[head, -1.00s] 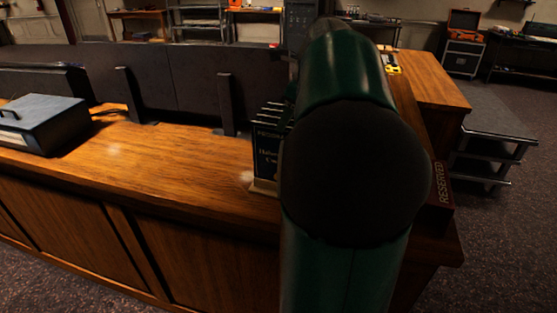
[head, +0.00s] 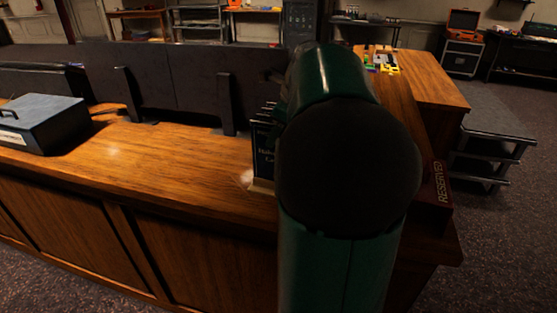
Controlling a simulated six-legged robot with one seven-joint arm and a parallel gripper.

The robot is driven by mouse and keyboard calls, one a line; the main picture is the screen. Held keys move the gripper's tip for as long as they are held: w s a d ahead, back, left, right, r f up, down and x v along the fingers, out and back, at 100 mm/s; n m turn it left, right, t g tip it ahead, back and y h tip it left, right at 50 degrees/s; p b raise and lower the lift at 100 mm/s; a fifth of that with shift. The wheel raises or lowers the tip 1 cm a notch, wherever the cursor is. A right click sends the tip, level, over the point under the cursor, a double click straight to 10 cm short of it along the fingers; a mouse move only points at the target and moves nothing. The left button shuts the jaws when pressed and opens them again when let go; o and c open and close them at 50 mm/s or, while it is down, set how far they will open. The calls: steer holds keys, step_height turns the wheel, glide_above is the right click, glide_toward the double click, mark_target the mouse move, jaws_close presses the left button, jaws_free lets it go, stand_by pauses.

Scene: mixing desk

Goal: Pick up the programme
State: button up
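A dark programme (head: 264,158) with pale lettering stands upright in a holder with a light wooden base (head: 262,186) on the desk (head: 160,165). Its right part is hidden behind my green arm. The tops of several more sheets or slots show just above and behind it. My arm reaches forward over the desk, and its large dark joint fills the middle right of the view. My gripper is hidden behind the arm, so I cannot see its fingers or whether it touches the programme.
A blue-grey box (head: 42,122) with a handle sits on the desk at left. Dark monitors (head: 175,78) stand along the back. A "RESERVED" sign (head: 440,185) is at the right. Small coloured items (head: 383,65) lie on the far right desk top. The desk's middle is clear.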

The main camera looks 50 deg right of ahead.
steer(key=shift+f, duration=0.1)
steer(key=shift+c, duration=0.2)
jaws_close()
